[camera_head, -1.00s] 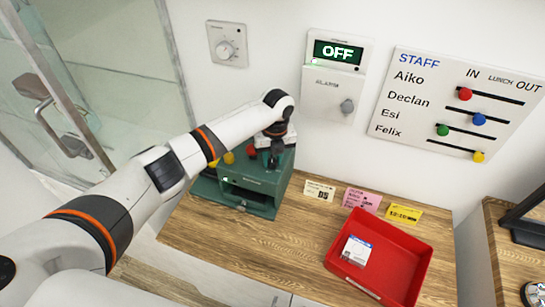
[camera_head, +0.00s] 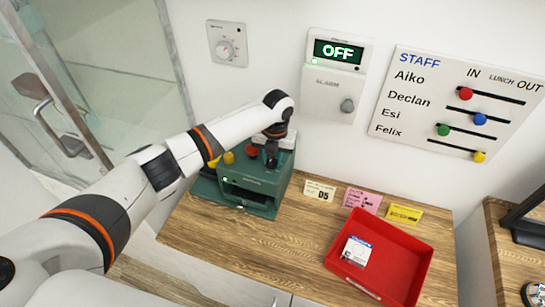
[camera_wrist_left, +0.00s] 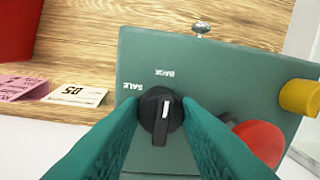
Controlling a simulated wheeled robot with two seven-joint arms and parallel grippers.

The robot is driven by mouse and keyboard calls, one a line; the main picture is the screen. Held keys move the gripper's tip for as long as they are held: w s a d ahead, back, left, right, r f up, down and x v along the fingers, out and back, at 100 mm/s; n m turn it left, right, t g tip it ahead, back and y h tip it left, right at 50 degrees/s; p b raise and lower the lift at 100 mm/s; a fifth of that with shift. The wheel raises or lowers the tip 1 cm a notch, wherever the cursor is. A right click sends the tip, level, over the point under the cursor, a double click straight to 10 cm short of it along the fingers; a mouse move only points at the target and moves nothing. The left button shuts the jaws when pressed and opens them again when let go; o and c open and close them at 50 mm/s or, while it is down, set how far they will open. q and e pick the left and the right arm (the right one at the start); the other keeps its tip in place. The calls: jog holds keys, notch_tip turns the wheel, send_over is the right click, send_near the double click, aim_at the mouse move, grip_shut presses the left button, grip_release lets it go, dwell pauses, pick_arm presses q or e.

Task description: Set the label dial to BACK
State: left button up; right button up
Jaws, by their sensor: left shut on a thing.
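The green label machine (camera_head: 258,192) stands on the wooden counter in the head view. Its black label dial (camera_wrist_left: 161,115) is in the middle of the left wrist view. The dial's white mark points up in that picture, roughly toward the printed word BACK (camera_wrist_left: 165,72); the word SALE (camera_wrist_left: 132,87) is to the left of it. My left gripper (camera_head: 271,160) is over the machine's top. In the left wrist view, the green fingers of my left gripper (camera_wrist_left: 162,106) are shut on the dial from both sides. My right gripper is not in view.
A red tray (camera_head: 405,250) holds a small white packet. The wall carries an alarm panel (camera_head: 334,82) and a staff board (camera_head: 455,105).

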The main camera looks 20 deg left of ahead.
aim_at(275, 161)
pick_arm(q)
jog(key=o, duration=0.7)
notch_tip(275, 161, up, 12)
jog(key=b, duration=0.3)
jog(key=shift+d, duration=0.35)
